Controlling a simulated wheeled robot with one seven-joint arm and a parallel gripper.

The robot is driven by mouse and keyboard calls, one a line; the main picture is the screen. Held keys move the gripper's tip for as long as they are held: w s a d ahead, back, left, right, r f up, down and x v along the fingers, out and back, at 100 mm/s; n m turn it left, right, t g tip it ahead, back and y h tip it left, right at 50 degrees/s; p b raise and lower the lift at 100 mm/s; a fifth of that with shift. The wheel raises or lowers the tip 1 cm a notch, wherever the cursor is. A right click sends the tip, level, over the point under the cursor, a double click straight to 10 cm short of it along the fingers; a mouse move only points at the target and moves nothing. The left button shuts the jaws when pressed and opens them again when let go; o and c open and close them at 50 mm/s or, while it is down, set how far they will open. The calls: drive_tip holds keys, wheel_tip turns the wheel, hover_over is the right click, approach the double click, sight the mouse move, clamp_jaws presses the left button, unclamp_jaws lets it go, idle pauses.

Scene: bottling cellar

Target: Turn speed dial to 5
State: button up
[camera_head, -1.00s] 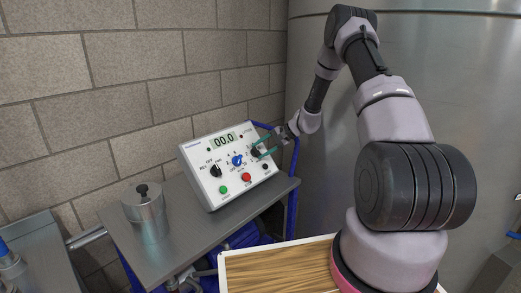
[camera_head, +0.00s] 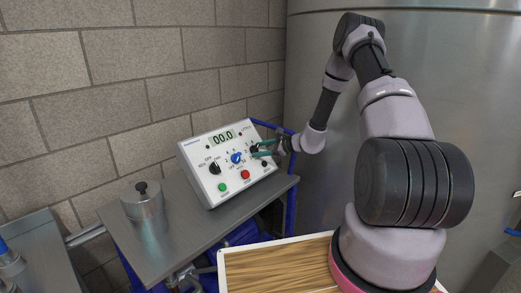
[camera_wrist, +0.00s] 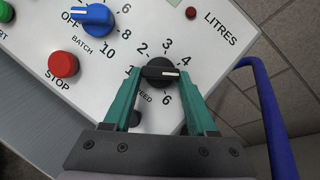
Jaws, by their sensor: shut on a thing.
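The black speed dial (camera_wrist: 154,74) sits on the white sloped panel of the control box (camera_head: 203,166). Its printed scale shows 1, 2, 3, 4 and 6 in the wrist view; the spot between 4 and 6 is behind a finger. The dial's white mark points right, a little past the 4. My gripper (camera_wrist: 158,76) is shut on the dial, one green finger at each side. In the head view, my gripper (camera_head: 255,150) reaches the dial from the right and hides part of it.
Close by on the panel are the blue batch dial (camera_wrist: 92,16), red stop button (camera_wrist: 63,65) and small red lamp (camera_wrist: 191,13). The display (camera_head: 222,137) reads 00.0. A metal canister (camera_head: 143,205) stands left of the box. A blue rail (camera_wrist: 270,115) runs at the right.

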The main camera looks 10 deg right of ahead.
drive_tip(key=shift+s+a+m+t+h, duration=0.1)
drive_tip(key=shift+m+t+h, duration=0.3)
drive_tip(key=shift+m, duration=0.7)
drive_tip(key=shift+s+m+t+h, duration=0.1)
drive_tip(key=shift+m+t, duration=0.5)
drive_tip(key=shift+m, duration=0.5)
drive_tip(key=o, duration=1.4)
drive_tip(key=shift+c, duration=0.2)
drive_tip(key=v, duration=1)
drive_tip(key=shift+s+d, duration=0.2)
drive_tip(key=shift+s, duration=0.1)
